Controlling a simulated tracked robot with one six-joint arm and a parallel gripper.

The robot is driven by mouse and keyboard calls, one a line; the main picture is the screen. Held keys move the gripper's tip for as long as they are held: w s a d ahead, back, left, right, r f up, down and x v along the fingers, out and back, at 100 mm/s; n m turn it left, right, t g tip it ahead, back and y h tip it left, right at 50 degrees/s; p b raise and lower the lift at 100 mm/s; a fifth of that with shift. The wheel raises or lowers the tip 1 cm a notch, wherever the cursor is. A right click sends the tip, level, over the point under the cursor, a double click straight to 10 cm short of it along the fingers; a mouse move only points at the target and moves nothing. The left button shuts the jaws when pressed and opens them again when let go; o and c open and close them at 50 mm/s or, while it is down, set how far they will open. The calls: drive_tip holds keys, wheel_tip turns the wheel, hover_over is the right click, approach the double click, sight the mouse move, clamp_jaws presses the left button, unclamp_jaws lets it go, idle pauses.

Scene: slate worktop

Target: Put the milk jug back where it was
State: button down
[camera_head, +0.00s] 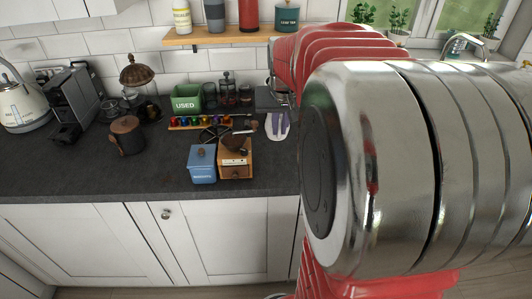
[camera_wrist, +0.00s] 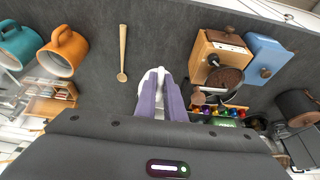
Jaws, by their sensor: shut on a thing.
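My gripper (camera_head: 279,124), with two purple fingers, is low over the worktop to the right of the wooden grinder in the camera_head view. In the camera_wrist view my gripper (camera_wrist: 161,84) is closed around a white thing, which I take to be the milk jug (camera_wrist: 143,91). Its white surface also shows around the fingers in the camera_head view (camera_head: 278,136). The fingers hide most of it, so its full shape and whether it touches the worktop cannot be told.
The wooden grinder (camera_head: 235,160) and blue canister (camera_head: 202,164) stand near the front edge. A wooden spoon (camera_wrist: 122,54), orange mug (camera_wrist: 63,52) and teal mug (camera_wrist: 17,46) are left of my gripper in the camera_wrist view. Coloured capsules (camera_head: 200,122) stand behind. Bare worktop (camera_wrist: 155,30) lies between spoon and grinder.

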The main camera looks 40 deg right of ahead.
drive_tip(key=shift+w, duration=0.1)
wheel_tip(320, 180, down, 6)
idle(0.6)
drive_tip(key=shift+f, duration=0.1)
drive_tip(key=shift+f, duration=1.85)
drive_tip(key=shift+f, duration=0.1)
drive_tip(key=c, duration=1.8)
unclamp_jaws()
drive_tip(key=shift+c, duration=0.2)
